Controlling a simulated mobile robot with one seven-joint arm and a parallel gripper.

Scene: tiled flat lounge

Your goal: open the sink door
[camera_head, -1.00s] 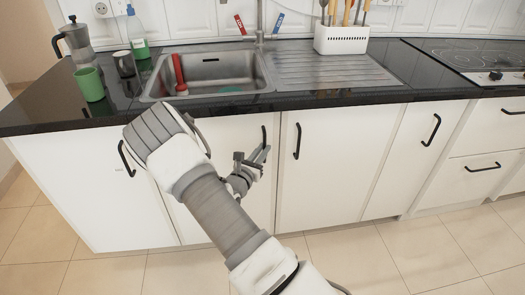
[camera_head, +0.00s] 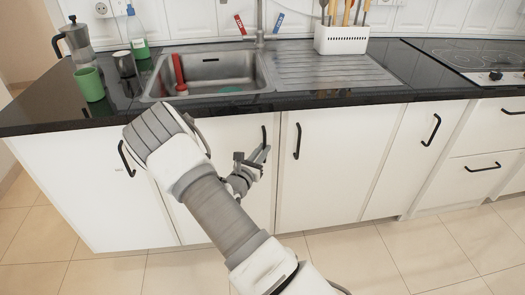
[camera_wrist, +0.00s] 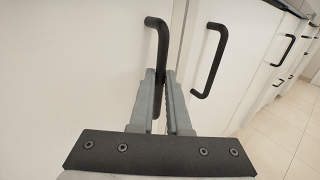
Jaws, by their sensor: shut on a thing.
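The sink door (camera_head: 228,140) is a white cabinet door below the sink (camera_head: 215,75). It looks closed, in line with the doors beside it. Its black bar handle (camera_head: 264,139) stands upright near the door's right edge. My gripper (camera_head: 262,156) is at the lower part of this handle. In the wrist view my gripper (camera_wrist: 162,76) has its two fingers on either side of the handle (camera_wrist: 158,42), shut on its lower end. The handle's upper part shows above the fingers. My arm hides part of the sink door in the head view.
A neighbouring door handle (camera_head: 297,141) is close on the right; it also shows in the wrist view (camera_wrist: 212,62). Another door handle (camera_head: 125,158) is left of my arm. The black countertop (camera_head: 300,98) overhangs the doors. The tiled floor (camera_head: 390,262) is clear.

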